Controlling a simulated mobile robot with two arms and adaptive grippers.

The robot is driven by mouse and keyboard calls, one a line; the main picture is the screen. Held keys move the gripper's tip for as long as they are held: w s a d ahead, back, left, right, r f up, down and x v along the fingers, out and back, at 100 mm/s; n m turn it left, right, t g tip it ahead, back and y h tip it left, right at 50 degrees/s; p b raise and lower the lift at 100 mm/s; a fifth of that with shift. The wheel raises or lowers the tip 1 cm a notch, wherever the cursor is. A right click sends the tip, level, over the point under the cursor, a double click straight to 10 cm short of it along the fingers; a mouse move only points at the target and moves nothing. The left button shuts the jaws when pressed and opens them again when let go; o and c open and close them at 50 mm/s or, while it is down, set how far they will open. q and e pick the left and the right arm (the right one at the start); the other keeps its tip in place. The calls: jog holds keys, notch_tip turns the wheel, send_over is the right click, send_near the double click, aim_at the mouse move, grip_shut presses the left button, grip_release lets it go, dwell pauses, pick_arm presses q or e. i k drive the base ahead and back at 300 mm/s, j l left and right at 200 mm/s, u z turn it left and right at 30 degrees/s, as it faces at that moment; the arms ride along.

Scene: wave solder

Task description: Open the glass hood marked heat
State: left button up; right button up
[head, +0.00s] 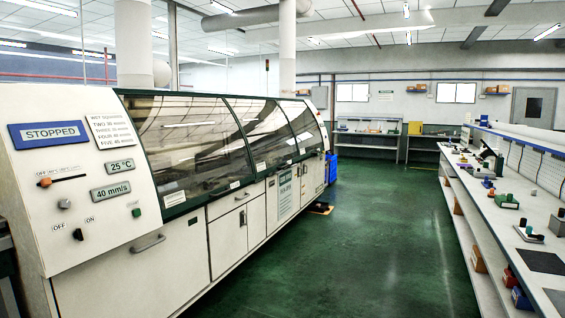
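A long wave solder machine (160,262) runs along the left side, away from me. Its top front has a row of dark tinted glass hoods in green frames: a near hood (190,145), a middle hood (262,130) and a far hood (302,123). All look closed. Small white labels sit along their lower edges, but they are too small to read, so I cannot tell which hood is marked heat. Neither of my grippers is in view.
The control panel (75,220) at the near left has a display (48,134) reading STOPPED, with 25 °C and 40 mm/s plates. A workbench (520,215) with several small items runs along the right. The green floor (380,225) between is clear; a blue crate (331,167) stands beyond the machine.

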aim_at(267, 114)
jog(key=i+z, duration=0.3)
jog(key=i, duration=0.2)
jog(key=i+z, duration=0.1)
jog(key=i, duration=1.1)
jog(key=i+j+z, duration=0.1)
jog(key=i, duration=1.05)
jog(key=i+l, duration=0.1)
jog(key=i, duration=0.55)
jog(key=i+l+u, duration=0.1)
jog(key=i, duration=0.6)
jog(key=i+l, duration=0.15)
jog(key=i, duration=0.5)
